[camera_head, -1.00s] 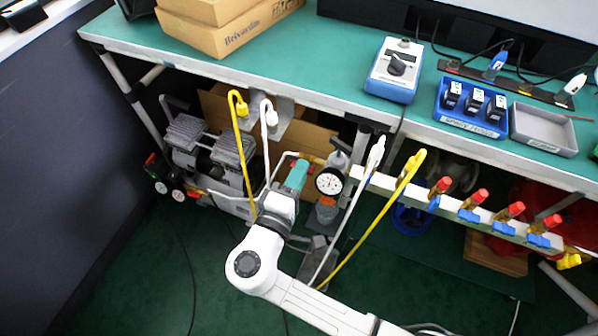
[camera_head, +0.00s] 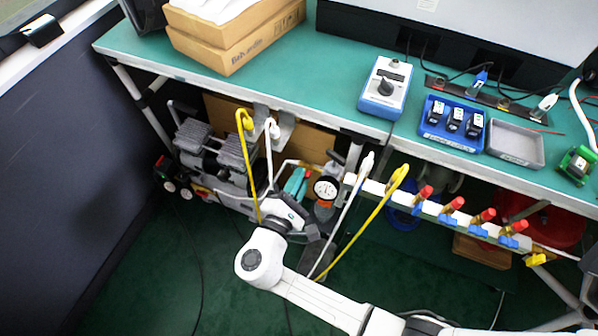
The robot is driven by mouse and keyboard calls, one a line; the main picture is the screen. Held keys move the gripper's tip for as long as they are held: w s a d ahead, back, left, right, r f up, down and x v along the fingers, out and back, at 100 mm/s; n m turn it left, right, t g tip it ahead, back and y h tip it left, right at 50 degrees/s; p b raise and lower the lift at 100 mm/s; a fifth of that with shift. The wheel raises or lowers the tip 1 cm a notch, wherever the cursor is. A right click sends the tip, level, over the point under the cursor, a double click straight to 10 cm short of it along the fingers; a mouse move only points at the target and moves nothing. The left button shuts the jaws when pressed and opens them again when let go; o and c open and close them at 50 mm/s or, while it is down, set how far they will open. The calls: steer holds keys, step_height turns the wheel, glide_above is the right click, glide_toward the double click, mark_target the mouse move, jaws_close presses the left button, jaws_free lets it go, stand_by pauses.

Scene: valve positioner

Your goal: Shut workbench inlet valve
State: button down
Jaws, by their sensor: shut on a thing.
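My gripper (camera_head: 296,182), with two teal fingers, is under the workbench (camera_head: 250,95), just left of a round white gauge (camera_head: 325,189). It is shut on a small part at the pipework beside the gauge, which I take as the inlet valve's handle. The fingers and my wrist cover that handle, so its angle cannot be read. My white arm reaches in from the lower right.
A compressor (camera_head: 215,150) stands left of my gripper. White and yellow hoses (camera_head: 345,215) hang close on both sides. A white manifold rail (camera_head: 435,212) with several red-and-blue valves lies to the right. Green floor (camera_head: 140,270) is free at front left.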

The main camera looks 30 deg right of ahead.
steer(key=shift+n+p, duration=3.75)
steer(key=shift+n, duration=1.35)
steer(key=shift+f, duration=0.1)
steer(key=c, duration=1.2)
jaws_free()
steer(key=v, duration=1.1)
steer(key=shift+b, duration=0.4)
